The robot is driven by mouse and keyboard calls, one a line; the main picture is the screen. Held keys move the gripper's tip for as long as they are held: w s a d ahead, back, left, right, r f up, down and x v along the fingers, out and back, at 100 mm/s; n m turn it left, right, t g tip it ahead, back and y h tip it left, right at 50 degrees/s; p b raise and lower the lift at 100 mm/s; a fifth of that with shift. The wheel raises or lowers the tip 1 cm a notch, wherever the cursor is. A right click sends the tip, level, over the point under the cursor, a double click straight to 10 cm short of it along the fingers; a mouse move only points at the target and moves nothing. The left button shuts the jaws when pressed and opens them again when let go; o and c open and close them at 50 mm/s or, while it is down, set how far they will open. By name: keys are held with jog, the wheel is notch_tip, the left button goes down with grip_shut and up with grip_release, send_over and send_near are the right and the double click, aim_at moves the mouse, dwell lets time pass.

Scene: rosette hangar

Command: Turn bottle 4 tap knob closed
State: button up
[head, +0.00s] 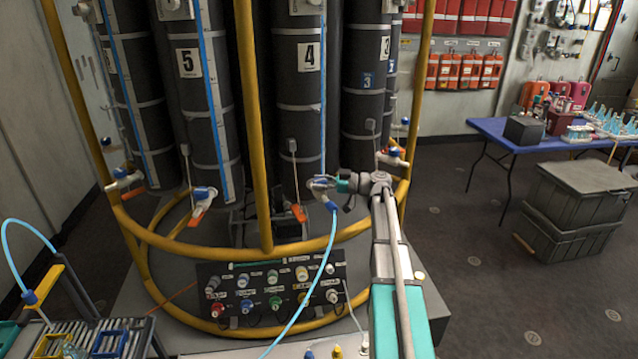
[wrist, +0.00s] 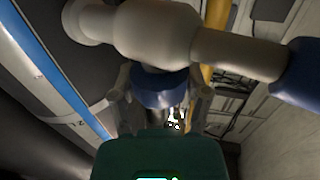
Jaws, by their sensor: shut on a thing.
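Bottle 4 (head: 300,110) is a tall dark cylinder with a white "4" label, standing behind the yellow rail. Its tap (head: 321,188) is low on its front, partly hidden by my gripper. In the wrist view the pale tap body (wrist: 155,32) crosses the top, with a blue knob (wrist: 162,90) below it. My gripper (wrist: 160,100) has a finger on each side of this knob and is shut on it. In the head view my gripper (head: 343,184) reaches the tap from the right. I cannot tell how far the knob is turned.
Yellow rails (head: 250,120) curve in front of the bottles. A light-blue hose (head: 318,285) hangs down from near the tap. Bottle 5 (head: 192,110) and its tap (head: 204,195) stand to the left. A connector panel (head: 238,322) is below. A blue table (head: 488,128) stands right.

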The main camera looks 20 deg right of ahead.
jog(key=shift+m+t+h, duration=0.4)
jog(key=shift+m+t, duration=0.1)
jog(key=shift+t, duration=0.2)
jog(key=o, duration=1.2)
jog(key=shift+c, duration=0.2)
jog(key=shift+d, duration=0.1)
jog(key=v, duration=1.1)
jog(key=shift+s+d, duration=0.2)
jog(key=shift+d, duration=0.15)
